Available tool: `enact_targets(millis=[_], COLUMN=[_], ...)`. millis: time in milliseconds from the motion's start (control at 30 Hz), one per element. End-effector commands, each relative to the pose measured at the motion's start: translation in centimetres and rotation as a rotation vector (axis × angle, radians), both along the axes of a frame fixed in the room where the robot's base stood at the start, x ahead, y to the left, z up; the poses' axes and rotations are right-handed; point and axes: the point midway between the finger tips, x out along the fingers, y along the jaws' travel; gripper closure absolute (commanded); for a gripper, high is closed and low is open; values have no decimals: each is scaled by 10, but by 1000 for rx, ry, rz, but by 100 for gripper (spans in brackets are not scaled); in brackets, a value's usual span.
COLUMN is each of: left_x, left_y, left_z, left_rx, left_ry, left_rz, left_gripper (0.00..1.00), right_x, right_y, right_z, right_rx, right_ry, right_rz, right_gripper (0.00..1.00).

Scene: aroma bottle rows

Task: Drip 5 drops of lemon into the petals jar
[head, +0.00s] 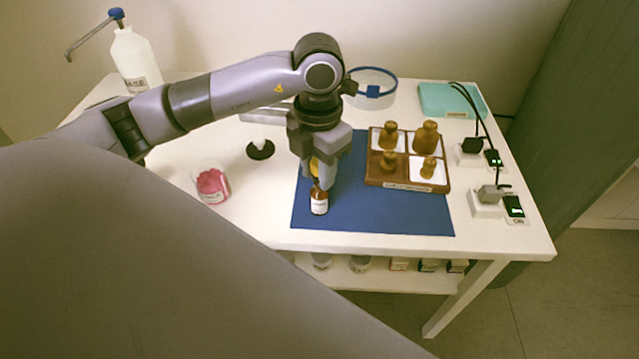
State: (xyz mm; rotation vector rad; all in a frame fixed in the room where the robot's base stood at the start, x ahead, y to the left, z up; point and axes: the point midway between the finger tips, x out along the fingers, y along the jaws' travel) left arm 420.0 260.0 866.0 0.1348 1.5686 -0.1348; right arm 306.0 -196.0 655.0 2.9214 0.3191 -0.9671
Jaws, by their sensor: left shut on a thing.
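A small brown bottle (319,204) with a white label stands upright on the blue mat (385,218). The label is too small to read. My left gripper (319,183) points down over it and is shut on its yellow top (314,168), which is partly hidden between the fingers. The petals jar (211,184), a clear jar with pink contents, stands on the white table left of the mat. My right gripper is not in view.
A brown tray (408,184) with several amber bottles stands right of the gripper. A black round object (260,150) lies between the jar and mat. A white pump bottle (136,62) stands back left, a teal box (450,100) back right, and black-cabled devices (486,205) line the right edge.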

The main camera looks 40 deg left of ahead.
Motion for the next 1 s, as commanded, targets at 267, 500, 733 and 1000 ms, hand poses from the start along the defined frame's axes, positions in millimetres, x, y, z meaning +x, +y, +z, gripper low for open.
enact_targets(millis=[267, 500, 733, 1000], left_x=[0, 0, 0, 0], left_y=[0, 0, 0, 0], left_z=[40, 69, 77, 76], left_rx=[1, 0, 1, 1], left_ry=[-2, -2, 0, 0], left_rz=[0, 0, 0, 0], left_gripper=[76, 76, 76, 76], right_x=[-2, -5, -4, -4], right_y=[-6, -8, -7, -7], right_z=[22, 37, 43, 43], right_rx=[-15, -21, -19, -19], right_ry=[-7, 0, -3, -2], right_rz=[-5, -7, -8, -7], right_gripper=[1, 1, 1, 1])
